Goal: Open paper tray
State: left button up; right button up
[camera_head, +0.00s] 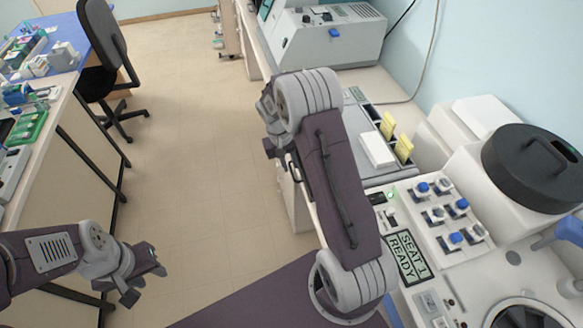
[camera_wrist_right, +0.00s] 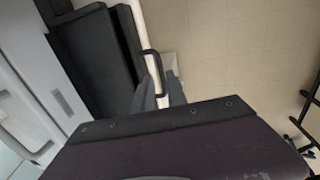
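No part is clearly recognisable as the paper tray. In the right wrist view a dark grey tray-like block (camera_wrist_right: 95,60) lies at the upper left, beside a pale edge with a thin black loop handle (camera_wrist_right: 148,64). My right gripper (camera_wrist_right: 158,98) has two grey fingers apart, close to that handle. I cannot tell whether they touch it. In the head view the right gripper (camera_head: 268,130) hangs over the floor beside the counter, partly hidden by its wrist. My left gripper (camera_head: 144,276) is open and empty over the floor at the lower left.
A grey unit with yellow cards (camera_head: 397,137) is right of my right arm. A control panel with blue knobs (camera_head: 450,215) lies at the right. A chair (camera_head: 105,50) stands left; the floor (camera_head: 195,130) is clear.

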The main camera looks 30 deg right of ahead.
aim_at(293, 174)
jog(key=f, duration=0.3)
jog(key=shift+s+d+f, duration=0.15)
jog(key=shift+s+d, duration=0.05)
jog(key=shift+s, duration=0.15)
jog(key=shift+w+f, duration=0.1)
grip_shut()
jog(key=shift+w, duration=0.1)
dwell(0.9)
